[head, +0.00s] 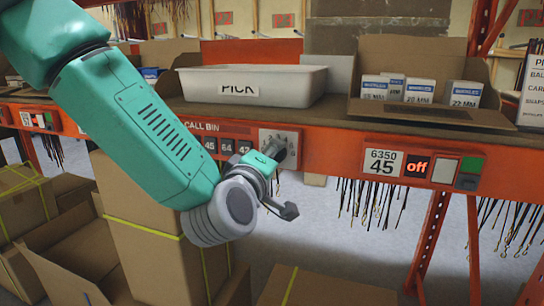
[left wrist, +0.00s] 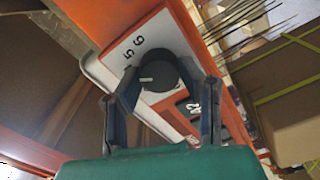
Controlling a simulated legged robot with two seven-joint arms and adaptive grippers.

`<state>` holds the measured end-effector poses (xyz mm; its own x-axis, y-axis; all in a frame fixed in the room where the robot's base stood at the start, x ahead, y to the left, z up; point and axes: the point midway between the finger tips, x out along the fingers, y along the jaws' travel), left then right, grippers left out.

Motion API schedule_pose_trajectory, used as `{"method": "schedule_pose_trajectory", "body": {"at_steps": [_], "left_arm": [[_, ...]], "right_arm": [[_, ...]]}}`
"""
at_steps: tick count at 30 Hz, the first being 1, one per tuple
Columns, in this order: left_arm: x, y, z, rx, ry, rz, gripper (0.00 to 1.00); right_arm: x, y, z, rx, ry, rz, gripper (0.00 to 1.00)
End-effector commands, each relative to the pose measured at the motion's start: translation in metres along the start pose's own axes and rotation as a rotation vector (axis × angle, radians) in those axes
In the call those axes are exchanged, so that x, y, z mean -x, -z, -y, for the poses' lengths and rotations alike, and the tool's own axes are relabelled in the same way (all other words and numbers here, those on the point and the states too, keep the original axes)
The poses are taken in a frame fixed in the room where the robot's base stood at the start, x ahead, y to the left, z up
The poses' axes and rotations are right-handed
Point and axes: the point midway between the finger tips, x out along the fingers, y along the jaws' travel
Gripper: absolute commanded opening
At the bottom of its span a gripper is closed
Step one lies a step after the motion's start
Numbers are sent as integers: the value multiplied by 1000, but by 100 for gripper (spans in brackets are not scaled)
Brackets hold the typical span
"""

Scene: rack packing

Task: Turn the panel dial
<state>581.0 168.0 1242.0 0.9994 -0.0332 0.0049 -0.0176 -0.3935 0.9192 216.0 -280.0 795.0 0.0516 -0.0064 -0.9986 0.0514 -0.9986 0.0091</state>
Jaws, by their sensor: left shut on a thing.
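The dial panel (head: 289,141) is a pale plate with markings on the front of the orange shelf beam in the head view. In the left wrist view the panel (left wrist: 130,45) shows the numbers 5 and 6. The dark round dial (left wrist: 157,76), with a pale pointer mark, stands out from it. My left gripper (left wrist: 162,97) has a finger on each side of the dial and is shut on it. In the head view my left gripper (head: 279,178) is at the panel and hides part of the dial. My right gripper is in neither view.
A white PICK bin (head: 300,88) stands on the shelf above the panel. An open carton (head: 410,60) with small boxes is to its right. A display reading off (head: 418,167) is on the beam. Cardboard boxes (head: 150,240) stand below on the left.

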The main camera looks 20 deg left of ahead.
Motion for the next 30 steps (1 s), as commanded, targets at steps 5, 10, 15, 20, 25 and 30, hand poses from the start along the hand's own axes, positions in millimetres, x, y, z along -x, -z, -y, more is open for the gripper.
{"method": "schedule_pose_trajectory", "body": {"at_steps": [5, 10, 15, 20, 25, 30], "left_arm": [[1, -3, 5, -76, 11, 10, 4], [2, -4, 6, -109, 13, 11, 4], [2, -4, 6, -121, 15, 13, 4], [2, -4, 7, -121, 16, 14, 4], [2, -4, 8, -121, 17, 14, 44], [2, -3, 5, -119, 11, 9, 54]], "right_arm": [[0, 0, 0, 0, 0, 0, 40], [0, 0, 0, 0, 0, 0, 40], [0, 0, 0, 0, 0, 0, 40], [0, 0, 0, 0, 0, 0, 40], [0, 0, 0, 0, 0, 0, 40], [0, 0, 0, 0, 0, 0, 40]]}}
